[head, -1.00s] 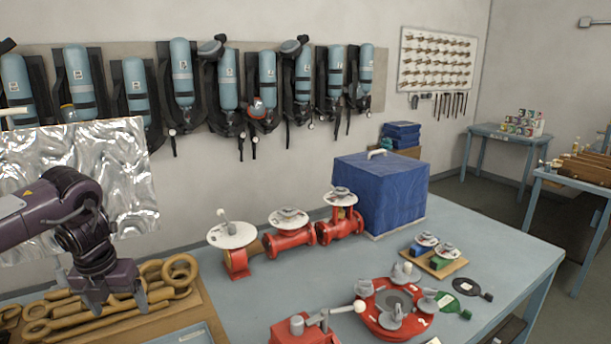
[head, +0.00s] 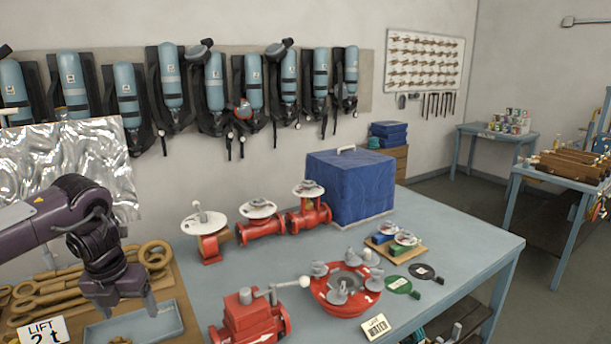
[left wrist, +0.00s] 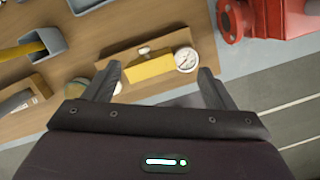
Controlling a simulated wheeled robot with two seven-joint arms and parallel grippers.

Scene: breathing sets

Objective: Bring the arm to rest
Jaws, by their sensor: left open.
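My left arm comes in from the left of the head view, dark purple, with its left gripper (head: 128,312) pointing down over the front left of the table, near the blue-grey tray (head: 165,326). The gripper is open, and its two fingers are apart with nothing between them. In the left wrist view the open left gripper (left wrist: 158,78) is above a wooden surface. A yellow block (left wrist: 149,68) with a round white gauge (left wrist: 186,59) shows beyond and between the fingertips; I cannot tell the gap. My right gripper is not in view.
Tan rings and shackles (head: 80,285) lie on a wooden board beside the gripper. A red valve (head: 247,318), a red round flange (head: 345,290) and a blue box (head: 350,187) stand on the table (head: 460,240).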

